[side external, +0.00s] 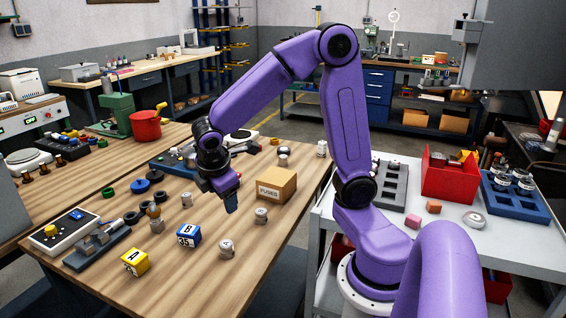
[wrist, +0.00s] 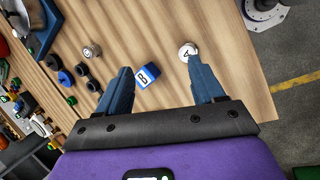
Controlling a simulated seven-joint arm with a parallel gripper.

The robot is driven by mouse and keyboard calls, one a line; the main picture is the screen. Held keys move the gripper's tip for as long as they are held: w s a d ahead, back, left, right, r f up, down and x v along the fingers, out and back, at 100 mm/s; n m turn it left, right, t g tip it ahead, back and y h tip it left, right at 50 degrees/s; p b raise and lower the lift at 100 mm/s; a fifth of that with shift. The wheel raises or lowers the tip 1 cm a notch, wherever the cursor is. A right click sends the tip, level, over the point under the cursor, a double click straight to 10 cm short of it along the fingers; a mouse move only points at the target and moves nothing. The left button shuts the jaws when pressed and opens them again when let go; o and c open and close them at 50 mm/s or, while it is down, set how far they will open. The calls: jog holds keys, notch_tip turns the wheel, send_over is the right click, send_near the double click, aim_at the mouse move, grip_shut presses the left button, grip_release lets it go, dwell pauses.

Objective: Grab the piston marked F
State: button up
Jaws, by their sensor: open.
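Several silver pistons with small marks on top stand on the wooden table (side external: 205,285). One piston (side external: 227,248) is near the front edge, another (side external: 260,215) is beside the cardboard box, and a third (side external: 187,200) is further left. I cannot read which one carries the F. My gripper (side external: 231,203) is open and empty above the table, pointing down, in the middle of these pistons. In the wrist view a marked piston (wrist: 187,51) shows just beyond the tip of the right finger, apart from it as far as I can tell. Another piston (wrist: 92,51) lies further left.
A blue block marked B (side external: 187,236) and a yellow block marked A (side external: 135,262) sit at the front. A cardboard box labelled FUSES (side external: 276,186) stands close right of my gripper. Black rings (side external: 131,217) lie left. A red bin (side external: 448,178) is on the right-hand cart.

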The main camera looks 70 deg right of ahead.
jog(key=w+d+f+h, duration=0.1)
jog(key=w+d+h, duration=0.2)
jog(key=w+d, duration=0.8)
jog(key=n+g+h, duration=0.2)
jog(key=g+h, duration=0.3)
jog(key=h, duration=0.1)
send_over(283, 156)
jog(key=a, duration=0.3)
notch_tip(283, 156, down, 6)
jog(key=f, duration=0.4)
jog(key=shift+w+d+f, duration=0.2)
jog(key=shift+f, duration=0.1)
notch_tip(283, 156, down, 2)
jog(key=shift+f, duration=0.25)
jog(key=shift+s+d+f+g, duration=0.15)
jog(key=shift+d+f+g, duration=0.1)
jog(key=shift+d, duration=0.2)
jog(key=shift+s+d+f+g, duration=0.15)
jog(key=shift+d+f, duration=0.1)
jog(key=shift+d, duration=0.2)
jog(key=shift+d+f, duration=0.15)
jog(key=shift+d, duration=0.3)
jog(key=c, duration=1.1)
